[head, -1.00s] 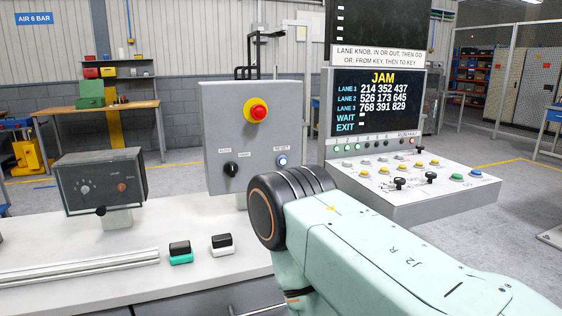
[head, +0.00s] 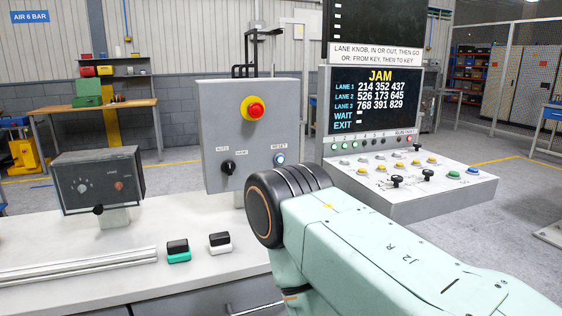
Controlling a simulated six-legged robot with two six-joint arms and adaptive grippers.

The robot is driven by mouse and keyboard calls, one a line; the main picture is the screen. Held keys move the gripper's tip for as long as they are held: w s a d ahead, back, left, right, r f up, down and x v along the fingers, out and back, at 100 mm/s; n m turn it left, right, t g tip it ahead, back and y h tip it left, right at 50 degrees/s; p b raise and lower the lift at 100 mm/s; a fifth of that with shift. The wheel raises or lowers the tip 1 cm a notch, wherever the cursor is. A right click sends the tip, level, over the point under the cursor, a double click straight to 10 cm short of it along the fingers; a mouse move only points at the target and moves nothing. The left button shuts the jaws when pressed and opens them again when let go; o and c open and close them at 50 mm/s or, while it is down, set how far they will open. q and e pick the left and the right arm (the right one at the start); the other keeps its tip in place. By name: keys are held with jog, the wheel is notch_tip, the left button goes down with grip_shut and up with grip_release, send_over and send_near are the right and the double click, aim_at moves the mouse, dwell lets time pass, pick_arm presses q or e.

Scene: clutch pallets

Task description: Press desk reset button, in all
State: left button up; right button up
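A grey control box (head: 221,125) stands upright on the white bench. On its front are a red mushroom button on a yellow collar (head: 253,108), a black selector knob (head: 228,168) and a lit bluish-white button under a RESET label (head: 280,159). A sloped white desk (head: 395,200) to the right carries yellow and white buttons, black knobs, a green button (head: 454,171) and a blue button (head: 472,170). The screen (head: 376,102) above it reads JAM with three lane number rows, WAIT and EXIT. My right arm covers the lower right. Neither gripper shows.
A dark grey box with knobs (head: 98,181) stands on the bench (head: 150,217) at left. A black-and-green block (head: 178,251) and a black-and-white block (head: 220,242) lie in front of the control box. A metal rail (head: 80,267) runs along the bench's left.

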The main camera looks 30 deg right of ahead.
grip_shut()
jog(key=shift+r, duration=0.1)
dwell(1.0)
